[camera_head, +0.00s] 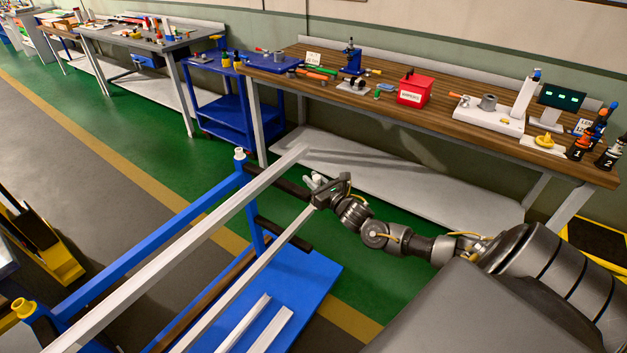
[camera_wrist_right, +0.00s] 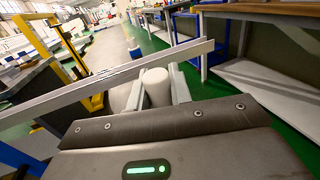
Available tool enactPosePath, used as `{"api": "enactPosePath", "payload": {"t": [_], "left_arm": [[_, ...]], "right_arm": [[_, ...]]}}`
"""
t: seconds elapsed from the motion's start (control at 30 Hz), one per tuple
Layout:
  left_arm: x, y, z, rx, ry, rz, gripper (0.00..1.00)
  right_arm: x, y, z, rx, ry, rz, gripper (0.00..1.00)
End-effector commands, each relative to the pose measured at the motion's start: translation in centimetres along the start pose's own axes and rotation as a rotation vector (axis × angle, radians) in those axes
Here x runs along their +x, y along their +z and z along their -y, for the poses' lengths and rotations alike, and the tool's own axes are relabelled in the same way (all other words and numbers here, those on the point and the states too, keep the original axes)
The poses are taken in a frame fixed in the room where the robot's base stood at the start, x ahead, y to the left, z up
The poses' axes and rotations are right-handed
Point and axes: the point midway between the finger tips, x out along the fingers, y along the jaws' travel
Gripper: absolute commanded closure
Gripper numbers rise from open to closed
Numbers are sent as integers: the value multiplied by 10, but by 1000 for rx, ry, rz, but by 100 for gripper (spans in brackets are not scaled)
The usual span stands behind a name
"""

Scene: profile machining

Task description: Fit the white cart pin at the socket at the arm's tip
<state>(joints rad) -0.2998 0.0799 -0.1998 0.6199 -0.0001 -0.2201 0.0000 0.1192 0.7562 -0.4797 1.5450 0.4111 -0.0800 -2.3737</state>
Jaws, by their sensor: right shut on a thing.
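My right gripper (camera_head: 318,188) is shut on the white pin (camera_head: 313,181), which shows only as a small pale piece at the jaws. In the right wrist view the pin (camera_wrist_right: 156,88) is a white rounded cylinder between the two fingers (camera_wrist_right: 158,90). The blue cart (camera_head: 310,275) has a corner post topped by a small white socket-like piece (camera_head: 240,154), to the left of my gripper and apart from it. A dark arm (camera_head: 290,186) reaches from that post toward my gripper; its tip is near the jaws, and I cannot make out a socket there. My left gripper is not in view.
A long pale profile (camera_head: 190,245) slants across the cart; a bar also crosses before the fingers in the wrist view (camera_wrist_right: 110,78). A lower dark arm (camera_head: 284,234) and a yellow-topped post (camera_head: 24,308) stand on the cart. A wooden workbench (camera_head: 350,97) lies beyond.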

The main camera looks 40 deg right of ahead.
Motion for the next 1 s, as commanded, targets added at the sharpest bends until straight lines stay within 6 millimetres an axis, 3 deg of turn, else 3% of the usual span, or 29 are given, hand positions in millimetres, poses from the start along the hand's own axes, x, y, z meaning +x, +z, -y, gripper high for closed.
{"api": "enactPosePath", "payload": {"t": [1.0], "left_arm": [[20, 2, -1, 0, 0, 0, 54]], "right_arm": [[0, -26, 0, 1, 0, 1, 100]]}}
